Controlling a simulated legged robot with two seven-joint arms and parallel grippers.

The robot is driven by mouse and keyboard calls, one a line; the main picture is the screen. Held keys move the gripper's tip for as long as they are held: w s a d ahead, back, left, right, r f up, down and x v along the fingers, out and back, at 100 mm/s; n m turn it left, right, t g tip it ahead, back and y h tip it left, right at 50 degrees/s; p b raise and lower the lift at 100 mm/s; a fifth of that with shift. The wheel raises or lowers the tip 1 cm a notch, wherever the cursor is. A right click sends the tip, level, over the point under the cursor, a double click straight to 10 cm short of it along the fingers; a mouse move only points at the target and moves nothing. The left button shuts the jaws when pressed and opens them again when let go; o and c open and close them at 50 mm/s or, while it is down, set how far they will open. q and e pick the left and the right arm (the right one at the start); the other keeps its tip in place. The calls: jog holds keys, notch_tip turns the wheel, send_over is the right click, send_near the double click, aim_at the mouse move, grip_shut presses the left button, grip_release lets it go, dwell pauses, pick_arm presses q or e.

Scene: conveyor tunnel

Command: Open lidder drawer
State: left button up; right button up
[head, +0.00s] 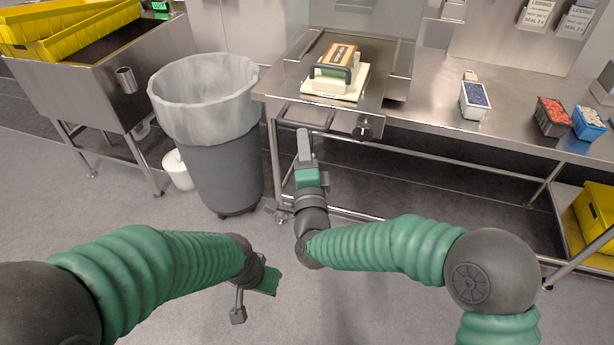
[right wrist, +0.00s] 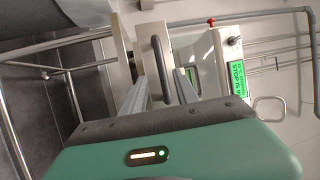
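A grey lined bin (head: 215,155) stands left of the bench leg. A steel sink table (head: 100,90) with yellow crates (head: 70,25) is at far left. Small tubs (head: 474,100) stand on the bench at right. Floor in front is clear.

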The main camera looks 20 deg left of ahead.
jog(key=b+v, duration=0.1)
jog(key=v, duration=0.9)
jog(key=shift+s, duration=0.15)
jog(key=shift+f, duration=0.1)
jog(key=d+f+n+g+h, duration=0.3)
jog(key=d+f+n+g, duration=0.6)
jog(key=d+f, duration=0.55)
jog(key=s+d+f+n+g+h, duration=0.2)
jog(key=s+d+f+g, duration=0.1)
jog(key=s+d, duration=0.55)
jog(key=s+d+f+n+g+h, duration=0.2)
jog(key=s+d+g, duration=0.2)
jog(key=s+d, duration=0.5)
notch_tip(320, 180, up, 31)
jog(key=w+d+p, duration=0.1)
jog(key=p, duration=3)
